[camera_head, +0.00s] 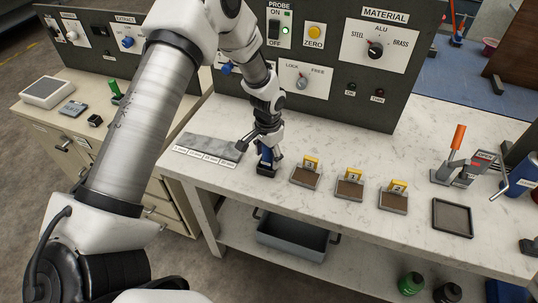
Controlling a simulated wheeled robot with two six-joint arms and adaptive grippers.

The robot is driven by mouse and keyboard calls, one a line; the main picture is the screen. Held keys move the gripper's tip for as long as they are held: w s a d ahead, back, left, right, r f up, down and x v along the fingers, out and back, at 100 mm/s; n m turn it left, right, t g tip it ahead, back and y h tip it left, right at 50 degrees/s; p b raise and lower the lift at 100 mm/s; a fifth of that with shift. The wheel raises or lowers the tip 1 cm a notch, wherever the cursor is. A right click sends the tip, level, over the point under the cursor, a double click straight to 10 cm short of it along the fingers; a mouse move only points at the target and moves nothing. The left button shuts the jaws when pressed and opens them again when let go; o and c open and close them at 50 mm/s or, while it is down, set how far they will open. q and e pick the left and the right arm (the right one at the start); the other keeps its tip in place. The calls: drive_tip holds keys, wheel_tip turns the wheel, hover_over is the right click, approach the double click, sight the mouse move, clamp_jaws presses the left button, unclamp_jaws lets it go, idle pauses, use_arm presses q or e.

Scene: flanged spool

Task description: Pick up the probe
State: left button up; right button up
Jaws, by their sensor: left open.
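A small dark blue thing, which looks like the probe (265,160), stands upright in a black base (266,171) on the white marbled bench top. My left gripper (263,149) is over it, pointing down, with its fingers spread on either side of the blue body. The gripper is open, and I cannot tell whether a finger touches the probe. The gripper hides the upper part of the probe. My right gripper is not in view.
A grey labelled mat (208,148) lies left of the probe. Several numbered blocks, one of them here (305,177), stand to the right. A dark control panel (345,75) rises behind. A black-rimmed tray (453,218) and an orange-handled clamp (457,140) are farther right.

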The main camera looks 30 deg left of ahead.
sight(266, 150)
use_arm(q)
drive_tip(key=shift+f, duration=0.3)
drive_tip(key=shift+s+r, duration=0.1)
drive_tip(key=shift+s, duration=0.05)
clamp_jaws()
drive_tip(key=shift+r+b, duration=0.3)
drive_tip(key=r, duration=0.1)
drive_tip(key=b, duration=0.1)
drive_tip(key=r, duration=0.1)
drive_tip(key=shift+s+r, duration=0.25)
drive_tip(key=shift+r, duration=0.1)
drive_tip(key=s+d+r+b, duration=0.1)
drive_tip(key=s+b, duration=0.5)
drive_tip(key=s, duration=0.9)
drive_tip(key=shift+s+d+r, duration=0.15)
drive_tip(key=shift+d+r, duration=0.2)
drive_tip(key=shift+d, duration=0.15)
